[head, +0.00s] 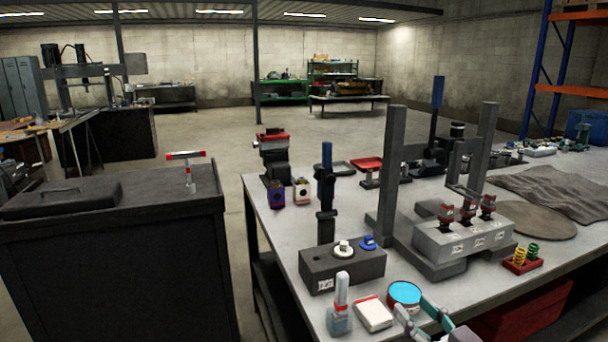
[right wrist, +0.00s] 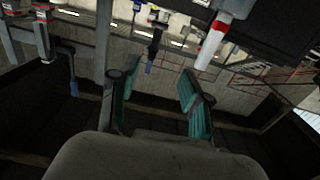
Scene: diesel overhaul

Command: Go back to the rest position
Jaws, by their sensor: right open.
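My right gripper (head: 418,308) shows at the bottom of the head view, near the front edge of the workbench (head: 290,240). Its teal fingers stand apart. In the right wrist view the open gripper (right wrist: 155,95) has nothing between its fingers. A white and red part (right wrist: 213,42) shows beyond the right finger there; I cannot tell if it is close. My left gripper is not in view.
A cyan-topped round tin (head: 404,292), a white box (head: 374,314) and a grey-white bottle (head: 340,305) stand near the gripper. A dark block (head: 340,268) and a grey block with red-topped parts (head: 462,240) stand behind. A dark cabinet (head: 110,270) is left, across a floor gap.

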